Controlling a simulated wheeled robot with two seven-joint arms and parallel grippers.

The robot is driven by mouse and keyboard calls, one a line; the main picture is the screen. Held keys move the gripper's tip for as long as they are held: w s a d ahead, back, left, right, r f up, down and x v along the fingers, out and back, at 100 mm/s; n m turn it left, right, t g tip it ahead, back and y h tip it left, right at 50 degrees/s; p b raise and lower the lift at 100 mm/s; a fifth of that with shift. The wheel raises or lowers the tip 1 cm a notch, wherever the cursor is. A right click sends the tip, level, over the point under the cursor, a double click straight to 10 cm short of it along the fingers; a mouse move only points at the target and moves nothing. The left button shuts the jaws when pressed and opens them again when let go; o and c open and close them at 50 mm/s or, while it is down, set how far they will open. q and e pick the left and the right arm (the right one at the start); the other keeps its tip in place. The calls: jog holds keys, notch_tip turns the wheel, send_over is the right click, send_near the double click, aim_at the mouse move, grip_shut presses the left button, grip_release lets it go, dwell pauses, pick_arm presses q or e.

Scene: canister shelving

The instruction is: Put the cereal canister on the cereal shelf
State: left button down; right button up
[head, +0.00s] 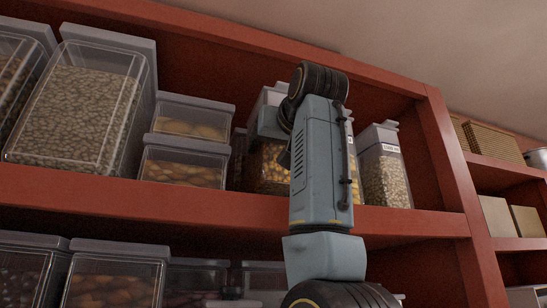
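A clear canister with a grey lid and golden-brown contents (268,172) stands on the upper red shelf, partly hidden behind my arm. I cannot tell if it is the cereal canister. Right of my arm is another clear canister (385,180) with a grey lid, pale flaky contents and a small label too small to read. One of my arms rises from the bottom centre and covers the space between these two. Its gripper is not visible, and neither is the other gripper. I cannot see whether anything is held.
The upper red shelf (228,207) also holds a large clear bin (75,115) and two stacked small boxes (185,165) at left. More bins (115,280) fill the lower shelf. A red upright (458,170) closes the right end. Beige boxes (495,142) stand beyond it.

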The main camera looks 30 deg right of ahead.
aim_at(274, 192)
notch_tip(274, 192, down, 2)
jog(key=shift+f, duration=0.7)
jog(key=shift+f, duration=0.1)
jog(key=o, duration=1.3)
jog(key=shift+f, duration=0.1)
